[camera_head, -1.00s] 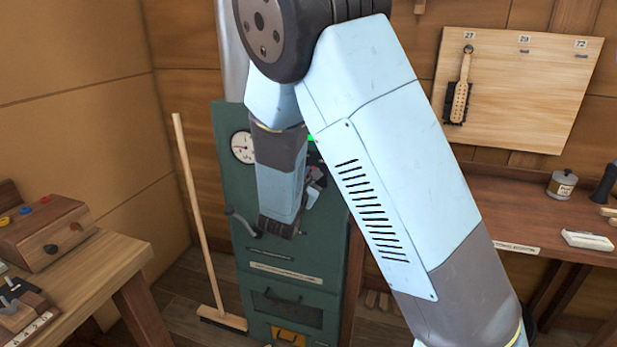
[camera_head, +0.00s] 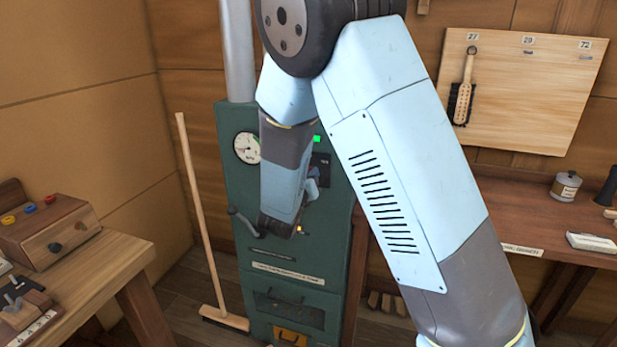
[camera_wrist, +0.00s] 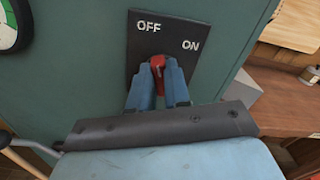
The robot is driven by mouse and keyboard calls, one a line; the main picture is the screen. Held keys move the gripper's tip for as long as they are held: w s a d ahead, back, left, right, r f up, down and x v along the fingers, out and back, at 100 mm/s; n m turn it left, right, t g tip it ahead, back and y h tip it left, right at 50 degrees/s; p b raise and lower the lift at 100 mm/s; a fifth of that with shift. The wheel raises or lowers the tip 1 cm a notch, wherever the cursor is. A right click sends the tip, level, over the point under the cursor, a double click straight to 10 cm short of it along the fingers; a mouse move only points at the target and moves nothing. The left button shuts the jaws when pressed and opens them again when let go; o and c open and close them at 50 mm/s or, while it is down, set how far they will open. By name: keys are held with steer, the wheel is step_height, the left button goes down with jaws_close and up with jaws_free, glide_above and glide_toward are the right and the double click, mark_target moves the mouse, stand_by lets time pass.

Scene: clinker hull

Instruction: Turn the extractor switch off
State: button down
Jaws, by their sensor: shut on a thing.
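The extractor switch is a red lever (camera_wrist: 158,61) on a black plate (camera_wrist: 146,26) marked OFF at the upper left and ON at the right. In the wrist view my gripper (camera_wrist: 161,72) has its two blue fingers shut on the lever, with its red tip showing between them just below the word OFF. In the head view the plate (camera_head: 321,163) shows partly behind my arm on the green cabinet (camera_head: 338,195). A green light (camera_head: 317,139) is lit above the plate.
A white dial (camera_head: 247,147) and a crank handle (camera_head: 243,224) are on the cabinet's left. An orange light (camera_head: 299,229) glows lower down. A broom (camera_head: 203,215) leans at the left. Workbenches stand at left (camera_head: 95,272) and right (camera_head: 500,205).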

steer(key=shift+a+n, duration=0.25)
steer(key=shift+n, duration=0.25)
steer(key=c, duration=1.1)
jaws_free()
steer(key=shift+d, duration=0.1)
steer(key=v, duration=1.3)
steer(key=shift+s, duration=0.4)
steer(key=s+d+r+m+g+h, duration=0.1)
steer(key=s+d+r+m+g, duration=0.2)
steer(key=d+m, duration=0.45)
steer(key=s+d+r+m+g+h, duration=0.1)
steer(key=s+d+m+g, duration=0.2)
steer(key=d+m+g, duration=0.45)
steer(key=s+d+r+m+g+h, duration=0.1)
steer(key=s+d+r+m+g, duration=0.3)
steer(key=d, duration=0.6)
steer(key=s+r+m+t+y, duration=0.1)
steer(key=s+r+m+y, duration=0.1)
steer(key=m, duration=0.4)
steer(key=s+r+m+t+y, duration=0.1)
steer(key=s+r+m+y, duration=0.1)
steer(key=s+m+y, duration=0.2)
steer(key=s+r+m+t+y, duration=0.1)
steer(key=s+r+m+y, duration=0.2)
steer(key=s+m, duration=0.2)
steer(key=shift+d+m, duration=0.15)
steer(key=shift+m, duration=0.65)
steer(key=shift+d+m, duration=0.2)
steer(key=shift+m, duration=0.6)
